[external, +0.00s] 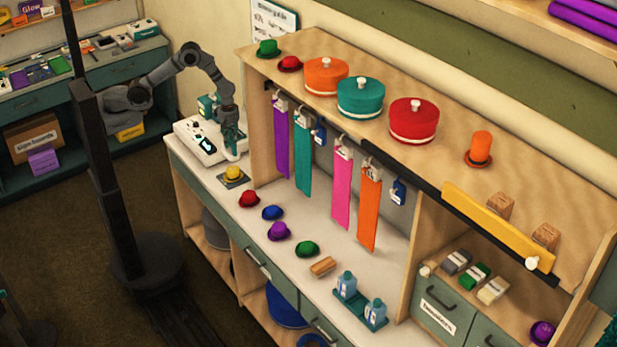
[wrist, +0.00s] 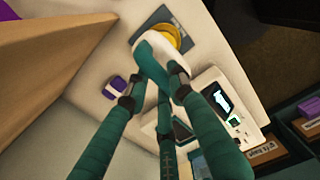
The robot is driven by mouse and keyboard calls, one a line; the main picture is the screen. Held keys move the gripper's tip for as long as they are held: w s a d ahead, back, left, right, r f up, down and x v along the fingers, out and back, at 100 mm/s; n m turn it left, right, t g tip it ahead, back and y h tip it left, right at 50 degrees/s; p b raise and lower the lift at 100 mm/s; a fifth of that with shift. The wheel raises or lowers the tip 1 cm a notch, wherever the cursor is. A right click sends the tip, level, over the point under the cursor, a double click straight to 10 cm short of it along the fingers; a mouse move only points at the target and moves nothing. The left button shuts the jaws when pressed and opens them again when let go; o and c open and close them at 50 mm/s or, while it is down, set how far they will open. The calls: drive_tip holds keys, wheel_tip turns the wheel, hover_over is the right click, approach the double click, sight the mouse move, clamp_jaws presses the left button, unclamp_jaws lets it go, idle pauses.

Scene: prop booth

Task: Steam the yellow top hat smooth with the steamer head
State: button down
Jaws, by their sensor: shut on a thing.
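The yellow hat (external: 233,172) sits on a dark pad (external: 228,183) at the left end of the counter. It also shows in the wrist view (wrist: 174,38), partly hidden behind the steamer head. My gripper (external: 231,138) is above the hat, pointing down. In the wrist view, my gripper (wrist: 155,88) is shut on the teal handle of the steamer head (wrist: 148,48), whose white end lies over the near-left side of the hat. I cannot tell whether the head touches the hat.
A white steamer unit (external: 195,143) with a lit screen stands beside the pad. A wooden partition (wrist: 45,45) rises close on the left in the wrist view. Red, blue, purple and green hats line the counter front. Coloured strips (external: 302,150) hang under the shelf.

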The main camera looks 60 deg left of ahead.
drive_tip(key=shift+f+b, duration=1.5)
drive_tip(key=shift+f, duration=0.75)
drive_tip(key=shift+r, duration=0.2)
wheel_tip(320, 180, up, 9)
drive_tip(key=p, duration=0.7)
drive_tip(key=shift+r, duration=2.9)
